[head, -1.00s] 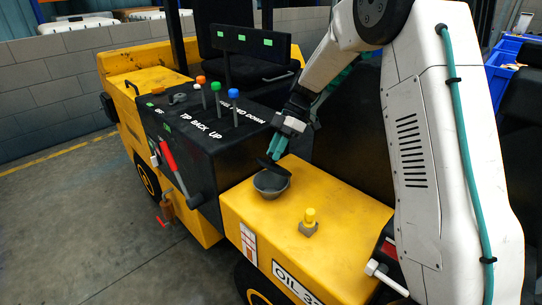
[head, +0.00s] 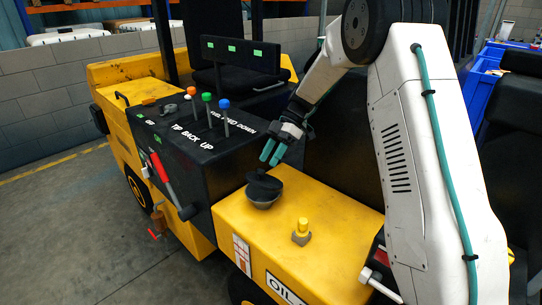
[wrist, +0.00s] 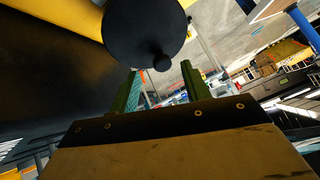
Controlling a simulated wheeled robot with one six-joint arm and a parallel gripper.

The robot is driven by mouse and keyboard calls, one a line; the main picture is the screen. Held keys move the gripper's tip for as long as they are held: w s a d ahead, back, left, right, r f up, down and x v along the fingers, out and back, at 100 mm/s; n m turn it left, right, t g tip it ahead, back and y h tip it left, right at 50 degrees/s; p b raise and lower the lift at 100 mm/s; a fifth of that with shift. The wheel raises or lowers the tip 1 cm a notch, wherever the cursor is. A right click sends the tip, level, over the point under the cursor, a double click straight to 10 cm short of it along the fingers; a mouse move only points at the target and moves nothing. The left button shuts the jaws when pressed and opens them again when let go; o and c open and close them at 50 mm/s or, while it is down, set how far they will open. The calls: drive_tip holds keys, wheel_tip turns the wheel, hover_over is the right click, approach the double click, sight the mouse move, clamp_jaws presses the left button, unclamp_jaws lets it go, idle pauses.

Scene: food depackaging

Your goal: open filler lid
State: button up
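The filler lid (head: 265,185) is a dark round disc with a small knob. It lies over the grey filler cup (head: 263,203) on the yellow housing, and I cannot tell if it sits fully flat. In the wrist view the lid (wrist: 143,30) shows as a dark disc at the top, with its knob pointing toward the fingers. My gripper (head: 270,152) is just above the lid, its two teal fingers pointing down and apart from it. In the wrist view the fingers (wrist: 160,90) are spread with nothing between them.
A yellow plug (head: 302,230) on a grey base stands to the right of the cup on the yellow housing (head: 335,225). The black console (head: 190,140) with coloured levers is to the left, with a red-handled lever (head: 163,175) on its side. Floor is free at the left.

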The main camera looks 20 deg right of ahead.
drive_tip(key=shift+r, duration=0.35)
drive_tip(key=s+r, duration=0.4)
drive_tip(key=s, duration=1.2)
drive_tip(key=shift+r, duration=0.15)
